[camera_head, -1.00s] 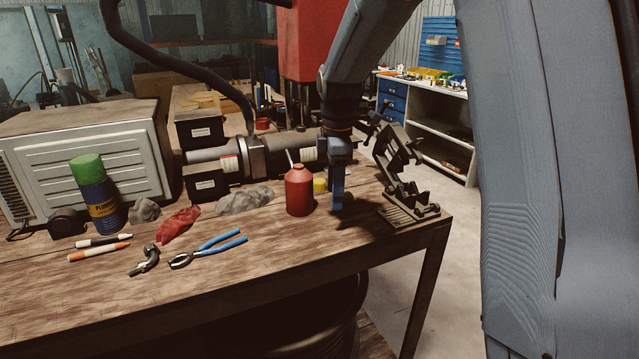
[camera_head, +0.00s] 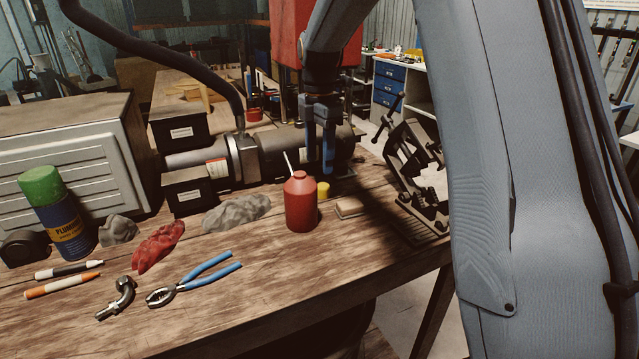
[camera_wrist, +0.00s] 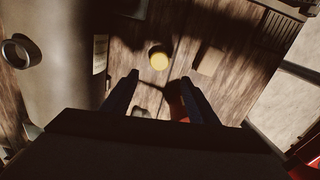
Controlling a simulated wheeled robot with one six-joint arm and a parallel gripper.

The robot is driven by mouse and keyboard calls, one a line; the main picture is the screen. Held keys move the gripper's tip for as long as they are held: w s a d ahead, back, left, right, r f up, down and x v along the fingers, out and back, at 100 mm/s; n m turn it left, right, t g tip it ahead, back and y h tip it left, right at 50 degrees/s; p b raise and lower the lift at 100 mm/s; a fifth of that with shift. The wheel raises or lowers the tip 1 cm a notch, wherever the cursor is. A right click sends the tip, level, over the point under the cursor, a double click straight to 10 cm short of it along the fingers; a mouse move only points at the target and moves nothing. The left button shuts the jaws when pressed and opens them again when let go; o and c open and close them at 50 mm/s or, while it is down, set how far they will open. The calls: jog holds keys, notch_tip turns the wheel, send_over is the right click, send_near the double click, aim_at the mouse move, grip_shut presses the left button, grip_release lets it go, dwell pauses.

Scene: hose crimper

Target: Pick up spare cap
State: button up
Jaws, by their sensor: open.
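A small yellow cap (camera_head: 323,190) stands on the wooden workbench (camera_head: 250,310), just behind and to the right of a red bottle. I take it to be the spare cap. My gripper (camera_head: 319,170) points down above and behind the cap, open and empty, with two blue fingers. In the wrist view the cap (camera_wrist: 158,58) shows as a pale yellow round just beyond the fingertips (camera_wrist: 160,77), roughly centred between them. The fingers appear apart from it. The head view does not show the exact height.
The red bottle (camera_head: 300,203) with a thin spout stands close to the cap. A small brown block (camera_head: 350,207) lies to the right, near a dark clamp fixture (camera_head: 415,175). A grey cylinder machine (camera_head: 275,155) lies behind. Blue-handled pliers (camera_head: 195,278) lie in front.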

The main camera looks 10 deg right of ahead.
aim_at(322, 186)
jog(key=f+p, duration=0.1)
jog(key=f, duration=0.3)
jog(key=d+f+p, duration=0.1)
jog(key=f, duration=0.1)
jog(key=shift+w+f+p, duration=0.2)
jog(key=shift+w+p, duration=0.05)
jog(key=shift+p, duration=0.05)
jog(key=shift+f, duration=0.65)
jog(key=c, duration=1)
jog(key=shift+c, duration=0.2)
jog(key=shift+r, duration=0.15)
notch_tip(322, 186, up, 13)
